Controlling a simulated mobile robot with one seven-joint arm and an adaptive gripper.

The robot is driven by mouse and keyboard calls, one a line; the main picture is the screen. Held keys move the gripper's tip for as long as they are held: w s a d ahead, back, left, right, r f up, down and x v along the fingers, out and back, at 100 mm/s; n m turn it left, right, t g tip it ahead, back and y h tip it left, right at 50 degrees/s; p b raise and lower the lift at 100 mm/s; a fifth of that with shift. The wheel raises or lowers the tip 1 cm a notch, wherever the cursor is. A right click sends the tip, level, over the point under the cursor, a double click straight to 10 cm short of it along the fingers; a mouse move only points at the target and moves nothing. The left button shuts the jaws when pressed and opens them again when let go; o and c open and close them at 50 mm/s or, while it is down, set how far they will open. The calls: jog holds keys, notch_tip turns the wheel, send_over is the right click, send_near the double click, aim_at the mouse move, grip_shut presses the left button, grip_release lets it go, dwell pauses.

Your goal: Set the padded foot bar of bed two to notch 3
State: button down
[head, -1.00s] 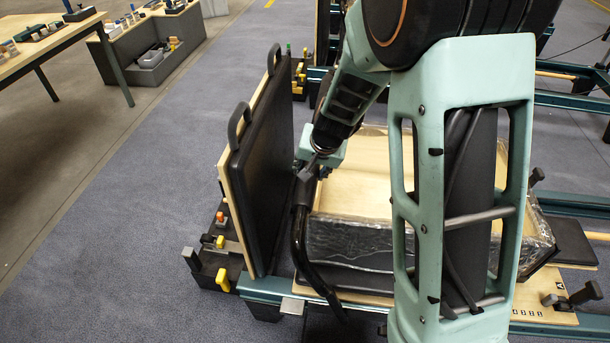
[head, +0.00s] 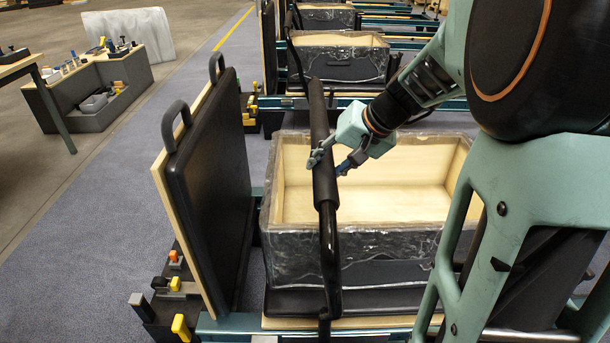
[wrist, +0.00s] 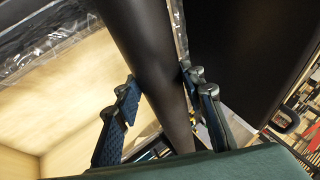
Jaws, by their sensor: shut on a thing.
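The padded foot bar (head: 326,188) of the nearest bed stands raised in the head view, its black sleeve crossing in front of a box and its bent arm running down to the frame. My gripper (head: 328,163) is shut on the padded sleeve, one finger on each side. In the wrist view the bar (wrist: 150,50) passes between both fingers of my gripper (wrist: 160,82). The bar's lower end is near the bottom edge of the head view. I cannot make out its notches or a bed number.
A black padded board (head: 210,175) with two handles stands upright to the left. Coloured knobs (head: 177,285) sit at its foot. More beds stand behind; the carpet at left is clear.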

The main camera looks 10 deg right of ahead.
jog(key=s+d+f+y+b, duration=0.1)
jog(key=s+d+b, duration=0.1)
jog(key=d, duration=1)
jog(key=shift+s+d+f+b, duration=0.2)
jog(key=shift+s+f+b, duration=0.1)
jog(key=shift+b, duration=0.4)
jog(key=c, duration=1.3)
grip_release()
jog(key=shift+w, duration=0.1)
jog(key=shift+o, duration=0.2)
jog(key=shift+r, duration=0.1)
jog(key=v, duration=1.2)
